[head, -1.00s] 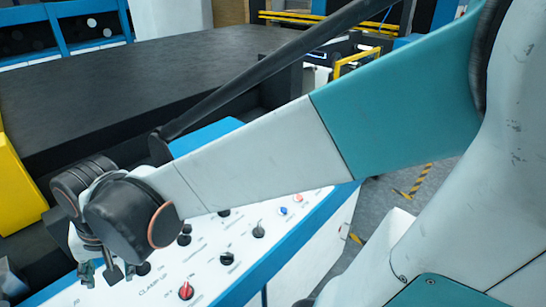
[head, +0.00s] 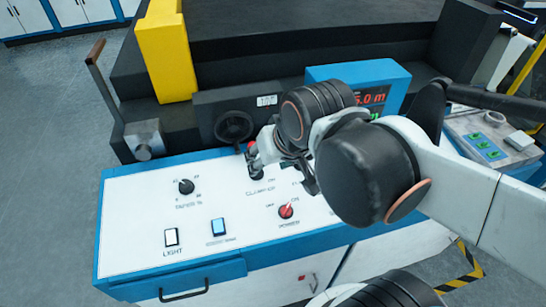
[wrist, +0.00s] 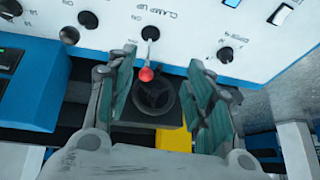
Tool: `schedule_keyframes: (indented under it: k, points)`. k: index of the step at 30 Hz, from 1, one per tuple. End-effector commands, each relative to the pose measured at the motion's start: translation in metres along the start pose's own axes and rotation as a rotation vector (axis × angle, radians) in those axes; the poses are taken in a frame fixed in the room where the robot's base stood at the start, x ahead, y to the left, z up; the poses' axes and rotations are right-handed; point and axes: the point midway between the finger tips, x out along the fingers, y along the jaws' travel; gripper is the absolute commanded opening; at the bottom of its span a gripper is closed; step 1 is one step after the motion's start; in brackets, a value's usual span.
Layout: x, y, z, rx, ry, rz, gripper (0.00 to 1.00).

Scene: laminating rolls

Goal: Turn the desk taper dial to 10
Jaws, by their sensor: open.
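The taper dial (head: 186,187) is a black knob on the left part of the white sloped panel, with "TAPER %" printed below it. Small numbers ring it, too small to read surely, so its setting is unclear. In the wrist view, a black dial (wrist: 225,54), apparently the same one, sits right of my gripper (wrist: 160,60). My gripper is open, its teal-padded fingers spread, with nothing held. In the head view my gripper (head: 275,165) hangs over the panel, right of the taper dial and apart from it.
A red-tipped clamp lever (wrist: 146,74) shows between my fingers in the wrist view. A red power knob (head: 286,211), a light switch (head: 170,237) and a blue-lit switch (head: 218,227) share the panel. Behind stand a black handwheel (head: 234,126) and a yellow block (head: 166,50).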

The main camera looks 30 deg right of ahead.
Motion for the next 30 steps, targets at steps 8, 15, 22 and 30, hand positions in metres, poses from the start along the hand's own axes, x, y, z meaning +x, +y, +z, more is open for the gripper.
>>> schedule_keyframes:
  k: [8,15,22,30]
  points:
    - [-0.002,0.011,0.013,-0.101,0.052,0.016,0.48]
    - [-0.003,0.014,0.015,-0.129,0.065,0.021,0.48]
    - [-0.003,0.014,0.015,-0.13,0.065,0.021,0.48]
    - [-0.003,0.014,0.015,-0.134,0.067,0.022,0.48]
